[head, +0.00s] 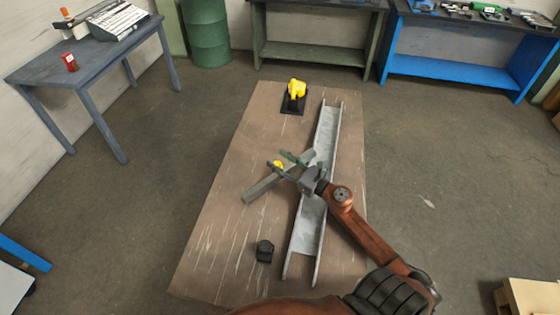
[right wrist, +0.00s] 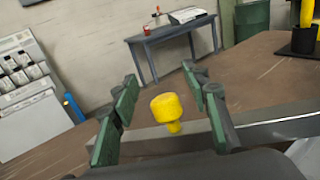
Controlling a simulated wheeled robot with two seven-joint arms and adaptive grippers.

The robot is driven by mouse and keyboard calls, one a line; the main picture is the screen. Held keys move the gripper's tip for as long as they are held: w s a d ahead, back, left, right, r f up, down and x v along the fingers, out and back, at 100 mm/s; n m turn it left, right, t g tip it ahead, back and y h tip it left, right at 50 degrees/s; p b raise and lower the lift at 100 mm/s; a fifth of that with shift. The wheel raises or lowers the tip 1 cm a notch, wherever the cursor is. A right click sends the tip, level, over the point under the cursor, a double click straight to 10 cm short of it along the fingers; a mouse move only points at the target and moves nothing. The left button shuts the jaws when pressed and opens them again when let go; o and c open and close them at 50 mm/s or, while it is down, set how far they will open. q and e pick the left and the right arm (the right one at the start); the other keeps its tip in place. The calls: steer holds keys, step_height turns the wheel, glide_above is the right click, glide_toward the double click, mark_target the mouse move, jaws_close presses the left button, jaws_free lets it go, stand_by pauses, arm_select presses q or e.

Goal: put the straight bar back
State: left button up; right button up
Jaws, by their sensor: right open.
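A straight grey bar (head: 262,188) lies at a slant on the brown tabletop, its upper end near or over the long metal channel; I cannot tell if they touch. The gripper covers part of the bar. My left gripper is not in view.
The metal channel (head: 308,228) runs lengthwise along the right of the brown table (head: 215,215). A yellow part on a black base (head: 293,104) stands at the far end. A small black block (head: 265,250) sits near the front. The table's left side is mostly clear.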

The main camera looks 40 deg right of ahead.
steer(key=shift+r+p, duration=0.35)
steer(key=shift+r, duration=0.1)
steer(key=s+d+b, duration=0.2)
steer(key=s, duration=1)
steer(key=shift+f, duration=0.1)
